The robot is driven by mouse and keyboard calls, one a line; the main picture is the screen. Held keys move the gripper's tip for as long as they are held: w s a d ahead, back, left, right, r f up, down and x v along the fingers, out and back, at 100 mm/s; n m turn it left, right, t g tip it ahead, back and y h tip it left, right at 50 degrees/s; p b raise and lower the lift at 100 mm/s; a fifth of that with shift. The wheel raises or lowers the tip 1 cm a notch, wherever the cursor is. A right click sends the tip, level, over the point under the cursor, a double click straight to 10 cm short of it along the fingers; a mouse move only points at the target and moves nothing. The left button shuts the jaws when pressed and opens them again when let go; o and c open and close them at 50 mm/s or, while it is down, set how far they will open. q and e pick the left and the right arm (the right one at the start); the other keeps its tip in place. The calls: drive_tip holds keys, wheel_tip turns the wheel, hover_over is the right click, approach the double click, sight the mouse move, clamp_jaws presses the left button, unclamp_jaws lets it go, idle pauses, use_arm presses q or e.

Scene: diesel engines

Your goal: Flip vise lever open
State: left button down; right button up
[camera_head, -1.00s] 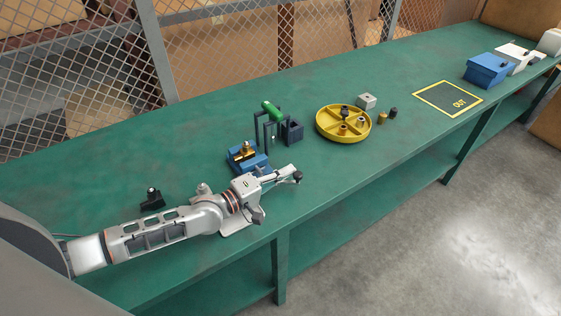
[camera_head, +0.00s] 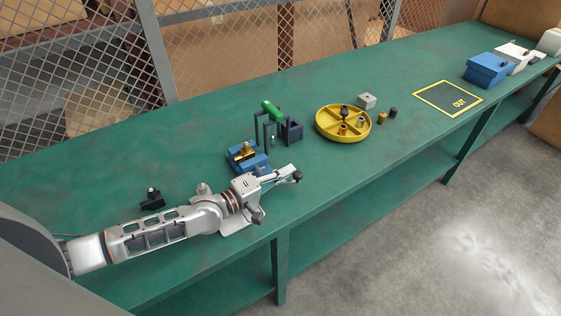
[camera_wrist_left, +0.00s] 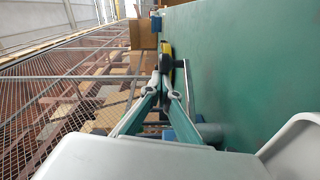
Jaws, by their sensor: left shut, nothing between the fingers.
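The blue vise (camera_head: 236,157) stands on the green bench with a brass-coloured part (camera_head: 247,149) between its jaws. It is just behind my left gripper in the head view. My left gripper (camera_head: 297,176) is shut and empty, low over the bench near its front edge, to the right of the vise. In the left wrist view its fingertips (camera_wrist_left: 164,50) meet, and a bit of blue, probably the vise, shows behind the fingers. I cannot make out the vise lever; it is small or hidden by the gripper. My right gripper is in neither view.
Behind the vise stands a dark frame with a green handle (camera_head: 271,109), beside a dark box (camera_head: 293,131). A yellow divided tray (camera_head: 321,127) holds small parts. A black piece (camera_head: 152,199) lies behind my arm.

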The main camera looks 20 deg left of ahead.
use_arm(q)
drive_tip(key=shift+s+d+f, duration=0.1)
drive_tip(key=shift+s+f, duration=0.05)
drive_tip(key=v, duration=1.2)
